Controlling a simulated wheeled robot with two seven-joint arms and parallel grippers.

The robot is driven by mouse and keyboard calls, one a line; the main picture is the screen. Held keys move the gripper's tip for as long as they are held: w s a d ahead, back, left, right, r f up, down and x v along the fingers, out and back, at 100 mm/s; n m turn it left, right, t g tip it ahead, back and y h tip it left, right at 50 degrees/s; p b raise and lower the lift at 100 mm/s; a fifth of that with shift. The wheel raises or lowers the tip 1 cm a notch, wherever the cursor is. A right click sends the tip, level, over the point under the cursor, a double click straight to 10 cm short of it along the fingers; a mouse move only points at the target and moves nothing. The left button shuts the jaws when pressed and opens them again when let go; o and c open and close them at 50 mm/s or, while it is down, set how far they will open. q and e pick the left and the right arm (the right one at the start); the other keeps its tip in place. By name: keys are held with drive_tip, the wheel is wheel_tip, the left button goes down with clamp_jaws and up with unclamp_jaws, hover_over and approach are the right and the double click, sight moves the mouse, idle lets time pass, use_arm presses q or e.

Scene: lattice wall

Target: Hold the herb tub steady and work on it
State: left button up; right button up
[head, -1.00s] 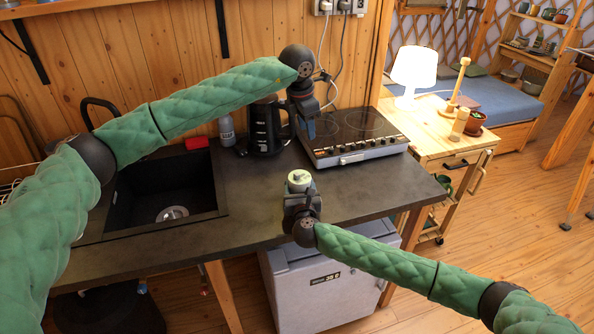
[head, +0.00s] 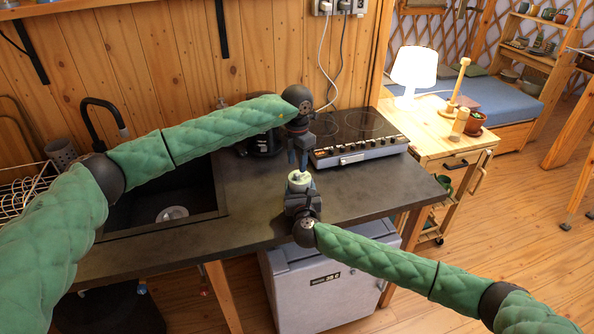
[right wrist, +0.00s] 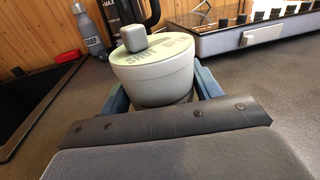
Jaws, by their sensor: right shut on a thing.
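The herb tub (head: 299,184) is a small pale grey round tub with a greenish lid, upright at the counter's front part. In the right wrist view the tub (right wrist: 155,82) has a lid (right wrist: 152,48) with partly readable lettering, "SHUT", and a grey block-shaped knob (right wrist: 135,38). My right gripper (right wrist: 160,92) is shut on the tub, one blue finger on each side. My left gripper (head: 299,162) points down just above the lid, its fingers apart. It does not show in the right wrist view, and contact with the knob cannot be told.
The sink (head: 165,190) lies left on the dark counter (head: 250,225). A black kettle (head: 262,138), partly hidden by my left arm, and a hob (head: 355,135) stand behind. A soap bottle (right wrist: 88,28) shows in the right wrist view. Bare counter lies right of the tub.

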sight(297, 174)
use_arm(q)
drive_tip(key=shift+f, duration=2.05)
clamp_jaws()
